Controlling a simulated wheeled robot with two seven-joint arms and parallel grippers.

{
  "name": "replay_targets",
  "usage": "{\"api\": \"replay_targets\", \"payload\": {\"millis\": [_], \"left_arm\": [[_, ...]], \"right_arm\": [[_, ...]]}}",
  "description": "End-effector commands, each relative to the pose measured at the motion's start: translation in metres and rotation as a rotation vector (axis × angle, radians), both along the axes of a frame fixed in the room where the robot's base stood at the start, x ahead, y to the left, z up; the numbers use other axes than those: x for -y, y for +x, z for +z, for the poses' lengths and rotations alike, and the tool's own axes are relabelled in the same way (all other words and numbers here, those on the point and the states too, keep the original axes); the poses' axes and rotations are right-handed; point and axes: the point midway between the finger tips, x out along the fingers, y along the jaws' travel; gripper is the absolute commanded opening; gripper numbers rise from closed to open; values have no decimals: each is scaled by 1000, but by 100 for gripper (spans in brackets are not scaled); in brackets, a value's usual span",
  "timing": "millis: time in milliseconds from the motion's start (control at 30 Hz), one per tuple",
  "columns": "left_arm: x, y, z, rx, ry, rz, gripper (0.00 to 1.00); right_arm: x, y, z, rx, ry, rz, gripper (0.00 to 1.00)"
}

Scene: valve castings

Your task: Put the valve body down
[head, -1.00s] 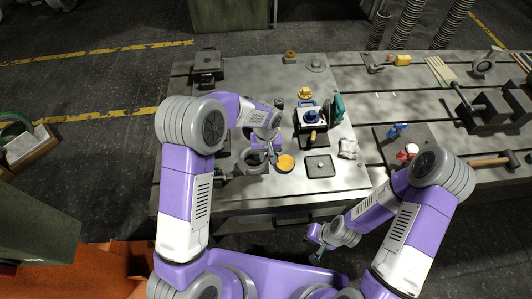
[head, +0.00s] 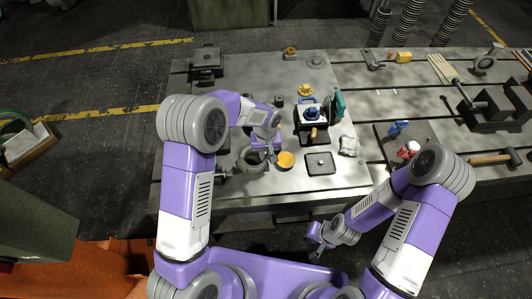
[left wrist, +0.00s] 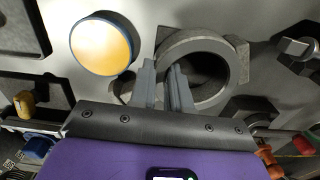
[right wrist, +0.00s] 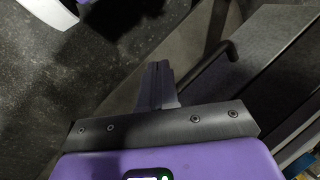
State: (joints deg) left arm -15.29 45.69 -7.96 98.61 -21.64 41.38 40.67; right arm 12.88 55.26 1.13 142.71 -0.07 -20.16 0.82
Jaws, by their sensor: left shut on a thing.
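The valve body (left wrist: 222,62) is a grey, thick-walled round casting with a wide bore. In the head view the valve body (head: 248,163) is at the near left part of the steel table. My left gripper (left wrist: 164,72) has its fingers at the wall of the casting and is shut on it. In the head view my left gripper (head: 268,153) points down beside the yellow dish. I cannot tell if the casting's underside touches the table. My right gripper (head: 316,245) is empty in front of the table edge; its fingers (right wrist: 158,75) are together.
A yellow round dish (head: 286,159) stands close to the right of the casting, apart from it. A dark square plate (head: 320,165) lies further right. A black fixture with a blue part (head: 312,112) stands behind.

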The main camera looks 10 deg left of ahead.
Motion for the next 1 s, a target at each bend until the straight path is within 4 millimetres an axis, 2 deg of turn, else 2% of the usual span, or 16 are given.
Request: {"api": "replay_targets", "payload": {"millis": [33, 67, 233, 567, 1000], "left_arm": [[1, 2, 1, 6, -2, -1, 0], [1, 2, 2, 6, -2, -1, 20], [0, 1, 1, 3, -1, -1, 46], [0, -1, 2, -2, 0, 0, 47], [0, 1, 68, 3, 0, 0, 47]], "right_arm": [[0, 0, -1, 0, 0, 0, 0], [0, 0, 0, 0, 0, 0, 0], [0, 0, 0, 0, 0, 0, 0], [0, 0, 1, 0, 0, 0, 0], [0, 0, 19, 0, 0, 0, 0]]}}
